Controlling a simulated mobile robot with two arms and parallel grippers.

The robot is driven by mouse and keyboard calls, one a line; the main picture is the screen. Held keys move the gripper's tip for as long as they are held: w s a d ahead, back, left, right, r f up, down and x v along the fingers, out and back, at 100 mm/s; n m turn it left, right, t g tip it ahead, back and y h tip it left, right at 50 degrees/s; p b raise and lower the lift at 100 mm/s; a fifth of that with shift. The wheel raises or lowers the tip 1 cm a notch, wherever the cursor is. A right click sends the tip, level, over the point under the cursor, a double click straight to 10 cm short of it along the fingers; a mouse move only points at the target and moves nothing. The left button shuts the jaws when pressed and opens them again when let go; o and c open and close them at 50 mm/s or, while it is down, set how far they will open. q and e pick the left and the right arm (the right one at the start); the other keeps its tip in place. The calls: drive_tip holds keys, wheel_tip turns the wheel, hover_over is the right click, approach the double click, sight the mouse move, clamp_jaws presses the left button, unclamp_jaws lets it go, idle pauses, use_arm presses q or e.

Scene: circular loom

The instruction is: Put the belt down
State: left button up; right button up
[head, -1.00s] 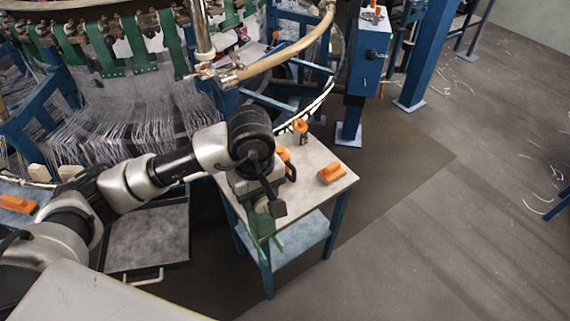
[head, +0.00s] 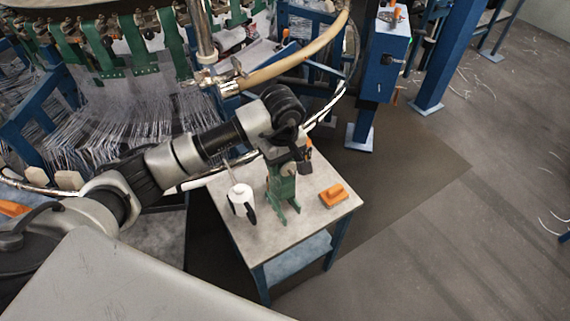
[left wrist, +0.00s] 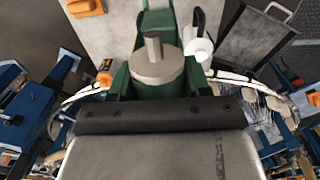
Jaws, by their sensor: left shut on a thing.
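The belt (head: 283,187) appears to be the green piece with a forked lower end. My left gripper (head: 289,160) is shut on its upper part and holds it upright over the grey top of the small table (head: 322,222). In the left wrist view the green piece (left wrist: 157,18) shows behind a grey round part with a peg. I cannot tell whether its lower end touches the tabletop. My right gripper is not in view.
The loom (head: 130,115) stands behind. The table's front is clear.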

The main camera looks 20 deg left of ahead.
use_arm(q)
drive_tip(key=w+f, duration=0.1)
drive_tip(key=w+f+p, duration=0.1)
drive_tip(key=f, duration=0.1)
drive_tip(key=f+p, duration=0.1)
drive_tip(key=f, duration=0.1)
drive_tip(key=shift+w+a+f, duration=0.15)
drive_tip(key=shift+w+a, duration=0.05)
drive_tip(key=shift+w, duration=0.2)
drive_tip(key=shift+f, duration=0.15)
drive_tip(key=shift+f+b, duration=0.2)
drive_tip(key=shift+b, duration=0.15)
drive_tip(key=o, duration=1.1)
drive_tip(key=shift+c, duration=0.2)
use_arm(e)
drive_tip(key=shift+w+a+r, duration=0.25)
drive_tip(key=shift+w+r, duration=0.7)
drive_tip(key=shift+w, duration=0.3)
use_arm(q)
drive_tip(key=shift+r, duration=0.15)
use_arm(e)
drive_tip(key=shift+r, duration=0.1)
